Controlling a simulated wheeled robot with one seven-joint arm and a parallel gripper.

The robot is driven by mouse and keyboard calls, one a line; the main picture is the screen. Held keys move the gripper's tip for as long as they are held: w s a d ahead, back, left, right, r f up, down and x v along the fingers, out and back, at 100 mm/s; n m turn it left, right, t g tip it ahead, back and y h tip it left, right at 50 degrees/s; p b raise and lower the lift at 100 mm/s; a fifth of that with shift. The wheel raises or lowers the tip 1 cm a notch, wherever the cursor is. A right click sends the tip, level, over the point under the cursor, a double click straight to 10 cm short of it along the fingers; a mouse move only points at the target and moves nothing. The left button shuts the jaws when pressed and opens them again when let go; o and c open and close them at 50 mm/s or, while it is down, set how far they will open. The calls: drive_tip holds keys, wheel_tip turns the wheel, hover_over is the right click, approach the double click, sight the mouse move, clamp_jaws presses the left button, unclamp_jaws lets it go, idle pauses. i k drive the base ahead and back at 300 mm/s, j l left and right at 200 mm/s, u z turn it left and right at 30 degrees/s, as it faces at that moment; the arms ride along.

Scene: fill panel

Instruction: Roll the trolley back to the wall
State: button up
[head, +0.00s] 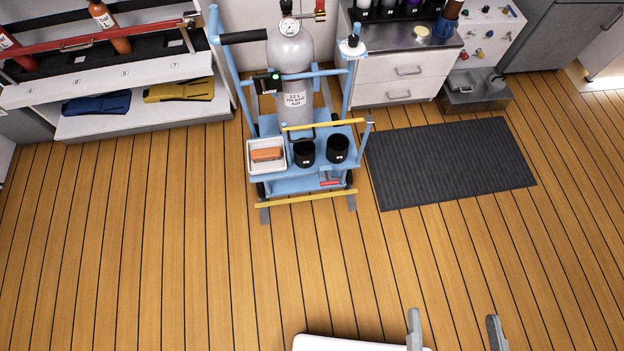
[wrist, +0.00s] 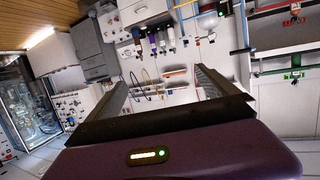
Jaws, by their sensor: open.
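The blue trolley (head: 300,184) stands upright at the upper middle of the head view, near the wall (head: 250,14). It carries a grey gas cylinder (head: 292,57) with a gauge on top. A black grip (head: 243,37) sticks out at its upper left. Its front shelf holds a white bin (head: 251,164) with an orange block and two black cups (head: 303,153). My gripper (head: 455,332) is open and empty at the bottom right, well apart from the trolley. The open fingers also show in the wrist view (wrist: 163,92), with nothing between them.
A dark ribbed mat (head: 448,162) lies right of the trolley. A white drawer cabinet (head: 400,82) and a grey metal box (head: 476,100) stand behind it. A rack (head: 140,118) with blue and yellow fins is at left. The wooden floor (head: 180,250) in front is clear.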

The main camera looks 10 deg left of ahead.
sight(295, 76)
drive_tip(key=i+l, duration=0.1)
drive_tip(key=i, duration=0.45)
drive_tip(key=i+l+u, duration=0.1)
drive_tip(key=i, duration=0.45)
